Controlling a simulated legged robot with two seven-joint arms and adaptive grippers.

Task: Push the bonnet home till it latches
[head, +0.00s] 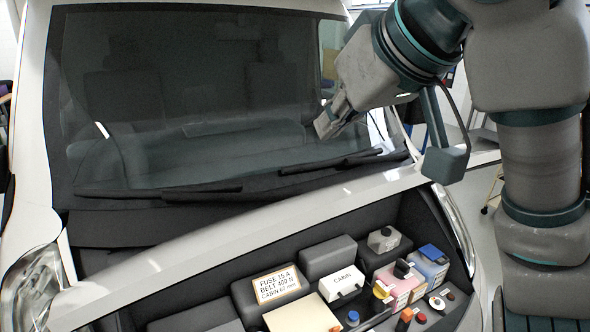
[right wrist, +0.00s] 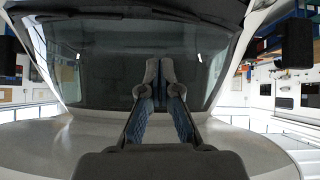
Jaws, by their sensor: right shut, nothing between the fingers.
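A pale band (head: 240,237) runs slantwise across the vehicle front in the head view, between the windscreen and the open bay. It looks like the bonnet seen nearly edge-on; how far it stands open I cannot tell. My left gripper is out of view. The latch is not identifiable.
The bay holds a labelled fuse box (head: 277,285), a white CABIN box (head: 343,283), a pink bottle (head: 402,287) and a blue-capped container (head: 430,262). Wipers (head: 330,163) lie along the base of the windscreen (head: 190,100). A headlight (head: 35,284) is at left.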

